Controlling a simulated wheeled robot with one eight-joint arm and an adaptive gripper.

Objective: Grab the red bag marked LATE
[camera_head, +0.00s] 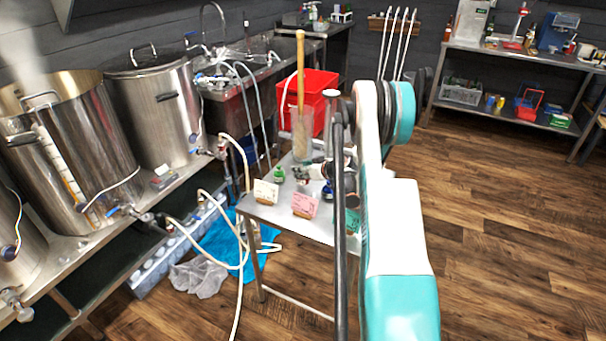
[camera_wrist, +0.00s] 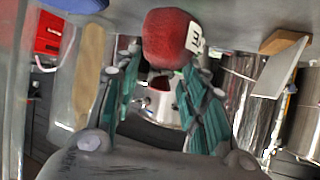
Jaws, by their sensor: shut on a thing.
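The red bag (camera_wrist: 170,40) shows at the top middle of the wrist view, with a white label bearing dark letters that are only partly visible. My gripper (camera_wrist: 160,62) has its teal-padded fingers on both sides of the bag and is shut on it. The wrist view appears turned over, with the grey table surface along its top; I cannot tell whether the bag still touches that surface. In the head view my arm hides the red bag and most of the gripper over the small metal table (camera_head: 287,217).
On the table stand a cream card (camera_head: 265,191), a pink card (camera_head: 304,204), a small green item (camera_head: 279,174) and a clear jar (camera_head: 301,135) with a wooden stick. Steel kettles (camera_head: 160,110) and hoses stand left. A red bin (camera_head: 318,88) is behind. Floor right is clear.

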